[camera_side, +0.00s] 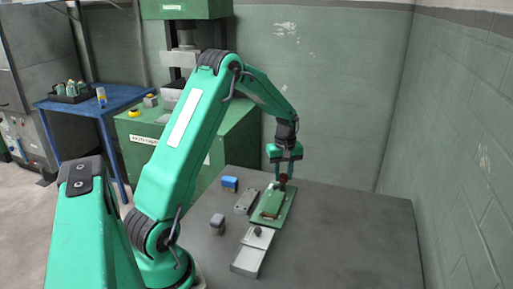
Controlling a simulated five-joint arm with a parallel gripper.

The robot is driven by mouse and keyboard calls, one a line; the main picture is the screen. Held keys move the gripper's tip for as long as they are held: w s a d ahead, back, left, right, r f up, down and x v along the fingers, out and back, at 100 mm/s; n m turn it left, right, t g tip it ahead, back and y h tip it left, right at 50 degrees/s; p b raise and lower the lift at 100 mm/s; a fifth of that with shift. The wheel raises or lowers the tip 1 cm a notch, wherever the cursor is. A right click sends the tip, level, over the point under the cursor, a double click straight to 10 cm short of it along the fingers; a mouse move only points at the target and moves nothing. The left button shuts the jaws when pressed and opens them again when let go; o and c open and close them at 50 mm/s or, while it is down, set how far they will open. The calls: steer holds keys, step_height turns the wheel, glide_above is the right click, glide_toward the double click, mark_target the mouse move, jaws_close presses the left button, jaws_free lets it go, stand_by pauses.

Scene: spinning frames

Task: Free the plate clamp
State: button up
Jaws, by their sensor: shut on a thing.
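My gripper (283,178) points down at the far end of a green base plate (279,218) on the grey table. Its fingers are shut on a small dark red knob (283,181). The knob appears to belong to the plate clamp, but the joint below it is too small to make out.
A light grey metal slide with a dark knob (250,257) lies in front of the green base. The table's right side (360,230) is clear.

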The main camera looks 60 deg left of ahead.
mark_target(284, 175)
steer(key=m, duration=0.6)
steer(key=shift+m, duration=0.3)
steer(key=m, duration=0.6)
steer(key=shift+m, duration=0.3)
steer(key=o, duration=1)
steer(key=shift+c, duration=0.2)
steer(key=shift+r, duration=0.1)
steer(key=shift+r, duration=3.85)
steer(key=shift+d, duration=0.1)
